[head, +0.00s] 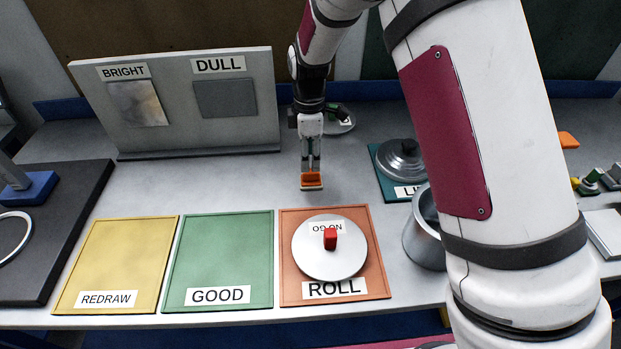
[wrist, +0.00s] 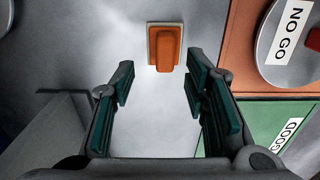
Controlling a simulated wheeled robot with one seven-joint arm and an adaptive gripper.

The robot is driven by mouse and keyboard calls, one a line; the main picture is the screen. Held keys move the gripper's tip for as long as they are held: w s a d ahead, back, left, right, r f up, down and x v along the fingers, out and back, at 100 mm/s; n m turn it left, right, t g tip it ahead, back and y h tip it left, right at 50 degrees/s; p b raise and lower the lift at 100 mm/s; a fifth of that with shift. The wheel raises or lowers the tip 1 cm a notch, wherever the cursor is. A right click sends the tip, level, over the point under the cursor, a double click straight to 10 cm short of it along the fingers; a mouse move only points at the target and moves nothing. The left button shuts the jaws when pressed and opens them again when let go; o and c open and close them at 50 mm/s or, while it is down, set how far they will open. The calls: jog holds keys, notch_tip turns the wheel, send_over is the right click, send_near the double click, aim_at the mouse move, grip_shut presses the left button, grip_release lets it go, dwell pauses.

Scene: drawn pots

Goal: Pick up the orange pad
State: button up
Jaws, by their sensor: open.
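The orange pad (head: 312,181) has an orange grip on a pale base and sits on the grey bench, behind the ROLL tray. In the wrist view the pad (wrist: 166,47) lies just beyond the fingertips, roughly centred between them. My gripper (head: 311,160) points down over the pad in the head view. In the wrist view my gripper (wrist: 160,85) is open, its dark green finger pads apart with nothing between them. Whether the fingertips touch the pad cannot be told from the head view.
A ROLL tray (head: 378,283) in front holds a white NO GO disc (head: 310,262) with a red knob. The GOOD tray (head: 222,255) and REDRAW tray (head: 122,255) lie left. A BRIGHT/DULL board (head: 190,128) stands behind left. A metal pot (head: 424,240) stands right, partly behind my arm.

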aim_at(311, 171)
jog(key=shift+s+d+f+p, duration=0.15)
jog(key=shift+f+p, duration=0.25)
jog(key=shift+f, duration=1)
jog(key=shift+s+d+f+p, duration=0.15)
jog(key=shift+f+p, duration=0.25)
jog(key=shift+f, duration=1)
jog(key=shift+a, duration=0.1)
grip_shut()
